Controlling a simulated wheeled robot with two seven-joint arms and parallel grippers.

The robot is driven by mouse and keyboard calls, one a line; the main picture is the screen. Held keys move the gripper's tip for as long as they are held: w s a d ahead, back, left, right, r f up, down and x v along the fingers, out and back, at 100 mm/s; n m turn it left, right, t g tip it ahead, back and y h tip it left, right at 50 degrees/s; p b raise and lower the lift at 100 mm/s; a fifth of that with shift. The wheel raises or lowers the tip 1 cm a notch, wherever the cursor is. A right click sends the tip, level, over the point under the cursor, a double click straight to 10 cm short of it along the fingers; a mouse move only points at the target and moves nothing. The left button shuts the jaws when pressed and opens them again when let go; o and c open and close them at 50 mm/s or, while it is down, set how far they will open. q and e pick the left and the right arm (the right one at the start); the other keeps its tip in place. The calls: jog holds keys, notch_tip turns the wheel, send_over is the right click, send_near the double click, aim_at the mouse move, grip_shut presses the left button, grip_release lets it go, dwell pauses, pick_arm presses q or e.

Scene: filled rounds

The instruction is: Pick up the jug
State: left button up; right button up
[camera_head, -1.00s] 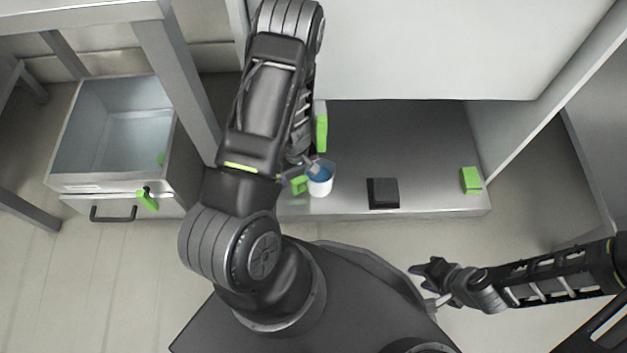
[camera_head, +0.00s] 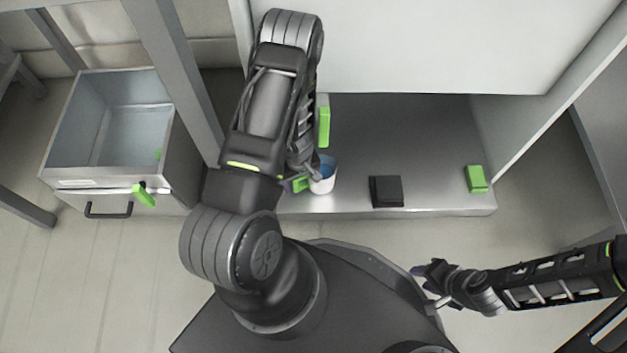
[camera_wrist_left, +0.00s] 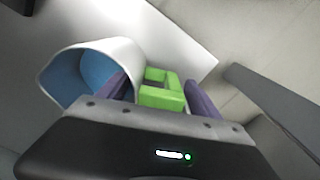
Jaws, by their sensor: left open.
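The jug is a white cup with a blue inside and a green handle. In the head view the jug (camera_head: 329,182) stands on the grey shelf near its front left edge, handle to the left. My left gripper (camera_head: 306,174) is right at it, partly hidden by my own arm. In the left wrist view the jug (camera_wrist_left: 125,47) shows at the left, and the green handle (camera_wrist_left: 161,96) lies between the two purple fingers of the left gripper (camera_wrist_left: 157,80). These fingers are apart. My right gripper (camera_head: 425,271) is away at the lower right, too small to read.
The grey shelf (camera_head: 400,130) also bears a dark square block (camera_head: 386,191) and a green block (camera_head: 476,179). A green upright piece (camera_head: 323,127) is beside my arm. An open drawer (camera_head: 115,179) is at the left. A white panel (camera_head: 430,45) hangs over the shelf's back.

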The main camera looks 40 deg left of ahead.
pick_arm(q)
jog(key=shift+f, duration=0.75)
jog(key=shift+r, duration=0.1)
jog(key=shift+c, duration=0.2)
grip_shut()
dwell(0.4)
